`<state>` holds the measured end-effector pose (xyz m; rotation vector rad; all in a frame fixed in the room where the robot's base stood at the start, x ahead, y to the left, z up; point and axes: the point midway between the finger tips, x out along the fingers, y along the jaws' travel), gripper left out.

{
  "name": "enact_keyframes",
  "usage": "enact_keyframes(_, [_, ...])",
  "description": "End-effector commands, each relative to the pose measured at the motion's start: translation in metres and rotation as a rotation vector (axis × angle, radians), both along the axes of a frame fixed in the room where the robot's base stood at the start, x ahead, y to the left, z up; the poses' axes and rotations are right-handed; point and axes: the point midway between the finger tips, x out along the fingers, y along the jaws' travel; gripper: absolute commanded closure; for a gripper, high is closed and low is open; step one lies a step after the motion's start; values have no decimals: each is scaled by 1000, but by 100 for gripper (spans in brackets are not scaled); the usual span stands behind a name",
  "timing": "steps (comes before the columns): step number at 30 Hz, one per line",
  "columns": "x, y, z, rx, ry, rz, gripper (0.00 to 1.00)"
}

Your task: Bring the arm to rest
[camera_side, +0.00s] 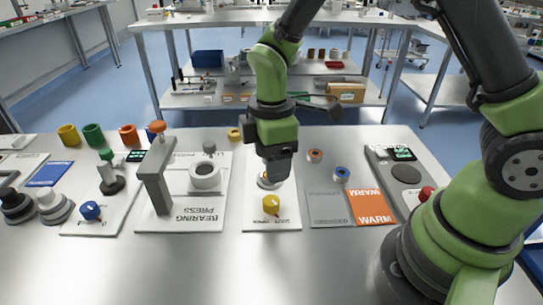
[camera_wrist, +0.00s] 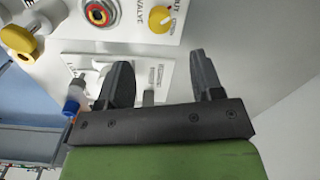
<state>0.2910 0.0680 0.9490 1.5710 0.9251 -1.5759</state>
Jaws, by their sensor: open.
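My gripper (camera_side: 275,178) points down over the white panel (camera_side: 258,212) with the yellow knob (camera_side: 271,204), in the middle of the table. In the side view its fingers are small and hard to make out. In the wrist view my gripper (camera_wrist: 160,72) shows two dark fingers spread apart, with nothing between them. The yellow knob also shows in the wrist view (camera_wrist: 161,18), beyond the fingertips. Whether the fingers clear the panel by much, I cannot tell.
The bearing press (camera_side: 158,180) stands left of my gripper. An orange WARM mat (camera_side: 370,206) and a panel with a red button (camera_side: 426,193) lie to the right. Coloured rings (camera_side: 93,134) line the back left. The table's front strip (camera_side: 200,270) is clear.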

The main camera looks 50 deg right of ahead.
Motion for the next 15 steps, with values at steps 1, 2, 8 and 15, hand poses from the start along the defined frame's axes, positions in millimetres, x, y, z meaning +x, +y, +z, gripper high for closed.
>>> enact_keyframes(1, [0, 0, 0, 0, 0, 0, 40])
enact_keyframes(2, [0, 0, 0, 0, 0, 0, 40])
enact_keyframes(8, [0, -1, 4, 3, -9, -14, 40])
enact_keyframes(15, [-12, -13, 68, 71, -124, -299, 40])
